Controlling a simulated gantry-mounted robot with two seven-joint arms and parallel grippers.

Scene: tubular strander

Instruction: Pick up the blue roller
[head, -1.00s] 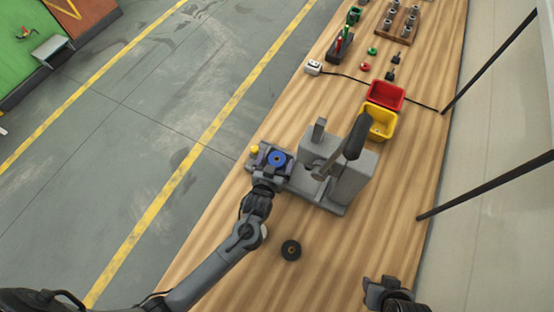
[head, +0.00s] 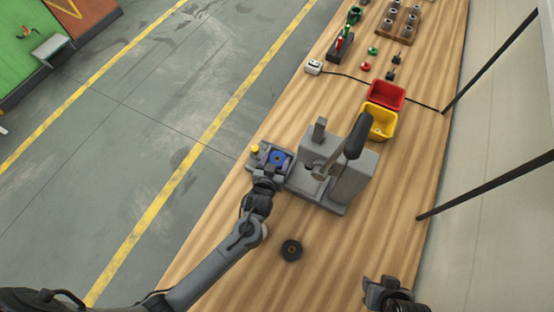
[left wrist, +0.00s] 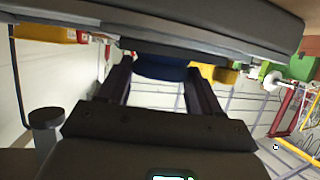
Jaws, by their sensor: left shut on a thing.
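The blue roller (head: 278,158) sits at the grey fixture on the left side of the grey press, with its dark centre hole facing up. My left gripper (head: 270,172) reaches it from the near side and is shut on it. In the left wrist view the blue roller (left wrist: 160,72) shows as a dark blue band between the two fingers of my left gripper (left wrist: 162,88). Whether the roller is clear of the fixture cannot be told. My right gripper (head: 378,288) is low at the right, away from the roller; its fingers are not clear.
The grey press (head: 350,185) with its dark lever stands right beside my left gripper. A yellow knob (head: 255,149) is at its left. A black roller (head: 291,250) lies on the wooden bench. Yellow (head: 381,124) and red (head: 386,94) bins stand farther back. The near bench is mostly clear.

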